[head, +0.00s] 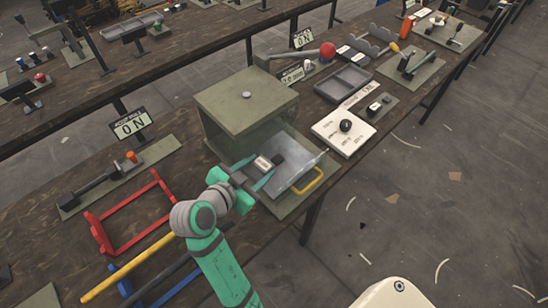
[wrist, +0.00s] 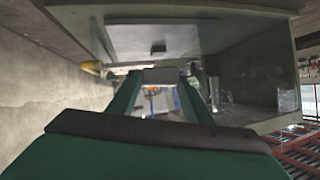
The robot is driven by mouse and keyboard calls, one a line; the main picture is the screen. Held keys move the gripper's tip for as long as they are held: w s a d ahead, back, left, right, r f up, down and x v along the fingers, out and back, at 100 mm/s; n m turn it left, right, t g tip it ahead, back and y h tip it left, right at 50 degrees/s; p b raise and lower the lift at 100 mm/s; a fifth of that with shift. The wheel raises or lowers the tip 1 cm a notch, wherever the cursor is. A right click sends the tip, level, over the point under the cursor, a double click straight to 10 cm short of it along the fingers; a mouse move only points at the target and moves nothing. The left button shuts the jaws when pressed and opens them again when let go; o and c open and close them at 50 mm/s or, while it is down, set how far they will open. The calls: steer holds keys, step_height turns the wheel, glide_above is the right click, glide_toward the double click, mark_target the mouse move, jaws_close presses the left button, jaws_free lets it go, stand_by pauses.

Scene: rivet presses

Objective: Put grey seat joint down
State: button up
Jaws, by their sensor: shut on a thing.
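My gripper (head: 265,174) has its two teal fingers reaching over the open front of the green-grey box (head: 245,104). It is shut on a small grey block with a pale label (head: 263,163), which I take to be the grey seat joint. In the wrist view the block shows as a grey piece (wrist: 162,75) between the fingertips. A dark piece (head: 279,160) lies just beyond it; I cannot tell whether it is part of the same thing. I cannot tell whether the block touches the surface below.
A clear panel with a yellow handle (head: 308,182) is close to my gripper's right. A red frame (head: 128,247) and a yellow bar (head: 128,266) lie left of my arm. A white panel with a black knob (head: 344,128) and a grey tray (head: 343,84) lie right of the box.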

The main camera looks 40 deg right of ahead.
mark_target(273, 159)
steer(key=x, duration=0.9)
steer(key=shift+d+f, duration=0.1)
steer(key=shift+f, duration=0.15)
steer(key=o, duration=1.4)
steer(key=shift+c, duration=0.2)
